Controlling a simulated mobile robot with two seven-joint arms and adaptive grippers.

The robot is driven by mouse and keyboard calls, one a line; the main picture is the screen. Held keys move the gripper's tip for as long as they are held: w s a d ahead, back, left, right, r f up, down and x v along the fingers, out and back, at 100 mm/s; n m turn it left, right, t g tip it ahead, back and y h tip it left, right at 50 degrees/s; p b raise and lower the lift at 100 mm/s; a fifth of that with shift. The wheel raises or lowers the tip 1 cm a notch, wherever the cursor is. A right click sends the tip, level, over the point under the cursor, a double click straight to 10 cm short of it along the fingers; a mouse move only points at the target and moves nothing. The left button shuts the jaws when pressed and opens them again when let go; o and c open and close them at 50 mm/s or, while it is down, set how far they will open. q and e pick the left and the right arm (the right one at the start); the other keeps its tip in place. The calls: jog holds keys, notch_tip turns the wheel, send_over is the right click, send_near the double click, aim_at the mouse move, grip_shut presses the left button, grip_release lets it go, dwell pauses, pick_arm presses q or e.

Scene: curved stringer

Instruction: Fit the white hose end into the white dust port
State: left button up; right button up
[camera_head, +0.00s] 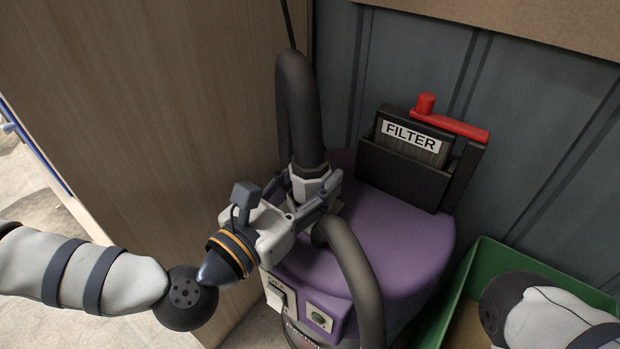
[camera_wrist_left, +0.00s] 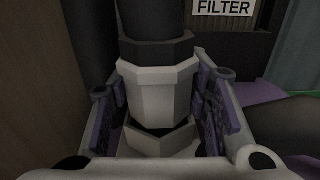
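The white hose end (camera_head: 308,182) is an angular cuff on a thick dark hose (camera_head: 303,110), upright above the purple vacuum. My left gripper (camera_head: 312,194) has its fingers on both sides of this cuff, and in the left wrist view the purple-padded fingers press against the white hose end (camera_wrist_left: 158,90). Below the cuff, a dark band and a lower white ring (camera_wrist_left: 160,142) show, probably the dust port. How far the cuff sits in it cannot be told. In the head view the gripper hides that junction. My right gripper is out of view.
The purple vacuum (camera_head: 405,235) carries a black filter holder (camera_head: 405,170) labelled FILTER with a red lever (camera_head: 440,122). A second dark hose (camera_head: 355,270) curves down its front. A wooden panel (camera_head: 150,120) stands close on the left, a green bin (camera_head: 490,262) at right.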

pick_arm(q)
jog(key=o, duration=0.4)
jog(key=shift+o, duration=0.2)
jog(key=shift+r, duration=0.1)
jog(key=p+v, duration=0.1)
jog(key=v, duration=1.1)
